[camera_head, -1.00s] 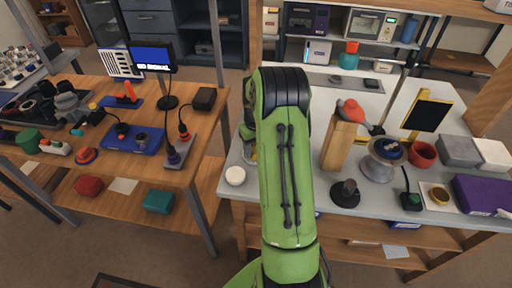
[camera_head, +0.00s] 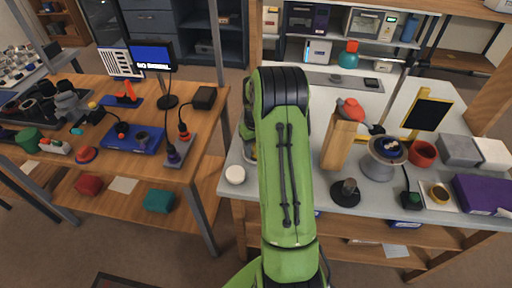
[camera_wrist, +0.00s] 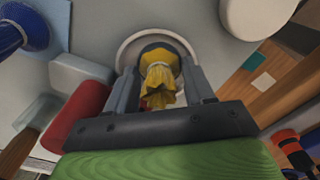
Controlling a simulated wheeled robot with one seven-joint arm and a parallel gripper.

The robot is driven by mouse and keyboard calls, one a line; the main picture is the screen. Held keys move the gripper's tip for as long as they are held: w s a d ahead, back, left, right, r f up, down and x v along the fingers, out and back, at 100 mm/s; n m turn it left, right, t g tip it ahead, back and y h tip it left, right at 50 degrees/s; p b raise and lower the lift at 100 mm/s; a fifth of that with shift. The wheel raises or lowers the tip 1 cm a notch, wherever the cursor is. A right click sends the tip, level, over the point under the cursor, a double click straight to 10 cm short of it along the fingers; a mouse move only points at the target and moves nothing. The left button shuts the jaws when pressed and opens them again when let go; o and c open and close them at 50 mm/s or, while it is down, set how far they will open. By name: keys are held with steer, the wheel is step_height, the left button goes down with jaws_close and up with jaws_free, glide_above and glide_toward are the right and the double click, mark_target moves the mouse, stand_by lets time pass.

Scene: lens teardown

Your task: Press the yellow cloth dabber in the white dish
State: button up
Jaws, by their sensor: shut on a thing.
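In the wrist view my gripper (camera_wrist: 160,88) is shut on the yellow cloth dabber (camera_wrist: 160,85), one finger on each side of it. The dabber's crumpled yellow cloth faces the camera. The white dish (camera_wrist: 150,31) shows as a pale round rim beyond the dabber, with a dark inside. The dabber's far end lies over the dish opening in this view; I cannot tell whether it touches the dish. In the head view my green arm hides the gripper, dabber and dish.
A red cylinder (camera_wrist: 88,108) and a pale block (camera_wrist: 80,72) lie left of my gripper. A round white piece (camera_wrist: 257,14) is at upper right. In the head view, a wooden block (camera_head: 338,142) and a black round stand (camera_head: 346,196) stand right of my arm.

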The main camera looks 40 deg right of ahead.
steer(key=shift+f, duration=0.1)
step_height(320, 180, up, 7)
steer(key=p, duration=0.5)
steer(key=shift+p, duration=0.35)
